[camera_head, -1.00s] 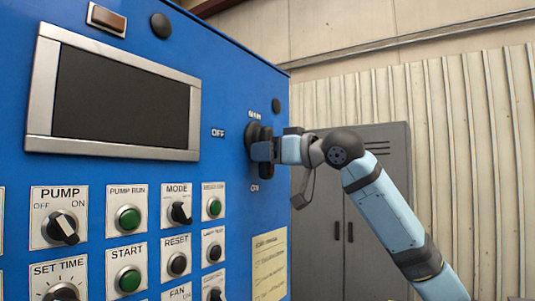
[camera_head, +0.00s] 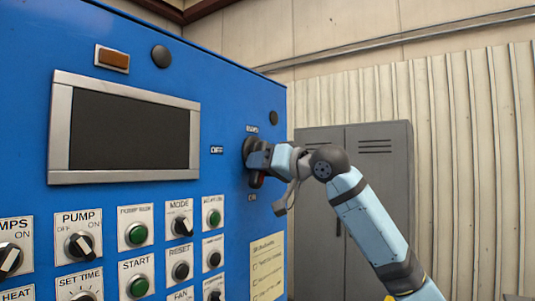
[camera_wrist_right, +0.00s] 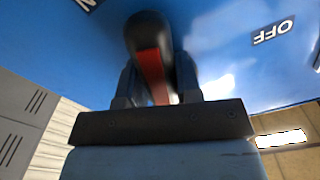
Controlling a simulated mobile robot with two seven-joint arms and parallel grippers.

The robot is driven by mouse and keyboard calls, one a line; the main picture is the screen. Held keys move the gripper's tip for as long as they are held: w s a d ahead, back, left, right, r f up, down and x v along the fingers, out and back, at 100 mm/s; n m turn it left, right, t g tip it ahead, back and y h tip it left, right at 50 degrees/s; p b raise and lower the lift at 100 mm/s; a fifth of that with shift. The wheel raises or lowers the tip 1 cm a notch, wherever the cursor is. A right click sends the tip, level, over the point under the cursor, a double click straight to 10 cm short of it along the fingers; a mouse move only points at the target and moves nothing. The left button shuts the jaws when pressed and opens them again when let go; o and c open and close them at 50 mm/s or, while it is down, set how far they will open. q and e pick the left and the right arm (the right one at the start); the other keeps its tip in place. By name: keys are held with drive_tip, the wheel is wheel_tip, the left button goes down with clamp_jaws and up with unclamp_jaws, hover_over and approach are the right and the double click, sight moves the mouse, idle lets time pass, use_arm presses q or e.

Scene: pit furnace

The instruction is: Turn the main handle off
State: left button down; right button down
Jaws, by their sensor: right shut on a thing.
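The main handle (camera_head: 257,179) is a dark rotary handle with a reddish part, high on the right side of the blue panel. A label above it is blurred, an OFF label (camera_head: 217,150) is at its left and an ON label (camera_head: 252,197) is below it. My right gripper (camera_head: 260,160) is at the handle, shut on it. In the right wrist view the black and red handle (camera_wrist_right: 152,55) lies between the fingers (camera_wrist_right: 155,85), and the OFF label shows upside down at upper right. The handle points roughly downward, toward ON. My left gripper is not in view.
The blue panel (camera_head: 225,100) carries a dark screen (camera_head: 130,130), several knobs and green buttons at lower left, and a paper note (camera_head: 268,265) below the handle. A grey cabinet (camera_head: 385,190) stands behind my right arm against a corrugated wall.

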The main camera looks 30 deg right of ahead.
sight(244, 152)
drive_tip(key=shift+a+r+m+p, duration=0.3)
drive_tip(key=shift+m+p, duration=0.4)
drive_tip(key=shift+m, duration=0.3)
drive_tip(key=shift+a+r+m+p, duration=0.1)
drive_tip(key=shift+a+m+p, duration=0.1)
drive_tip(key=shift+m+p, duration=0.65)
drive_tip(key=m, duration=0.1)
drive_tip(key=m+p, duration=0.2)
drive_tip(key=shift+s+a+r, duration=0.15)
drive_tip(key=shift+a+r, duration=0.1)
drive_tip(key=shift+r, duration=0.1)
drive_tip(key=m+p, duration=0.1)
drive_tip(key=p, duration=0.1)
drive_tip(key=r+m+p, duration=0.1)
drive_tip(key=m+p, duration=0.3)
drive_tip(key=shift+s+a+r+m, duration=0.1)
drive_tip(key=shift+a+r+m, duration=0.05)
drive_tip(key=shift+a+m, duration=0.1)
drive_tip(key=shift+m+p, duration=0.5)
drive_tip(key=shift+p, duration=0.2)
use_arm(q)
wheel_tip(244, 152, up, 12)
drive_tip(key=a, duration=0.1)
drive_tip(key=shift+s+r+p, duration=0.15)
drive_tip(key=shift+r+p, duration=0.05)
drive_tip(key=shift+p, duration=0.1)
use_arm(e)
drive_tip(key=shift+m, duration=0.4)
drive_tip(key=c, duration=0.8)
unclamp_jaws()
